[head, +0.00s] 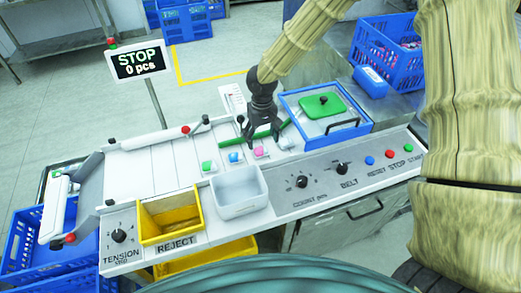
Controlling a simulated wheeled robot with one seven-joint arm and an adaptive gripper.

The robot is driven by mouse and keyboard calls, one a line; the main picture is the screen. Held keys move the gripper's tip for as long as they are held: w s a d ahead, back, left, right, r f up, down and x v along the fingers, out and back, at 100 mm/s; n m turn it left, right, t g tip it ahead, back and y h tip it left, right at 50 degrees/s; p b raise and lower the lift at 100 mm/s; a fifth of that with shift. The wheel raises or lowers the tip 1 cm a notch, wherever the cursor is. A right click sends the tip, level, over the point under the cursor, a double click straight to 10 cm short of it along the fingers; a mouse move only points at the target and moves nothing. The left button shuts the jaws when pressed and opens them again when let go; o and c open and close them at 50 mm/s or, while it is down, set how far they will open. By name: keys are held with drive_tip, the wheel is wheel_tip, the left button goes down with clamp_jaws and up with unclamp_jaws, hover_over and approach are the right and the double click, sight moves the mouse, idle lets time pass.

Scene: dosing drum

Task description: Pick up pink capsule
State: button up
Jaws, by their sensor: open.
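The pink capsule (260,151) shows as a small pink piece on a pale base, on the white machine top behind the white bin. My gripper (262,137) is open and points down just above and behind the pink capsule. The fingers look empty. From this one view I cannot tell whether a fingertip touches the capsule or how high the fingers are above it.
A blue piece (235,157) and a green piece (207,166) sit left of the pink one. A white bin (240,192) and yellow reject bin (170,218) stand in front. A blue-framed box with a green lid (322,104) stands close right. A STOP sign (138,60) rises at left.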

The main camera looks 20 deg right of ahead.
sight(261, 149)
drive_tip(key=shift+w+a+f+p, duration=0.15)
drive_tip(key=shift+f+p, duration=0.4)
drive_tip(key=shift+f, duration=0.4)
drive_tip(key=shift+s+a+f+p, duration=0.1)
drive_tip(key=shift+f+p, duration=0.45)
drive_tip(key=shift+f, duration=0.35)
drive_tip(key=shift+f+p, duration=0.3)
drive_tip(key=shift+f, duration=0.8)
drive_tip(key=c, duration=0.9)
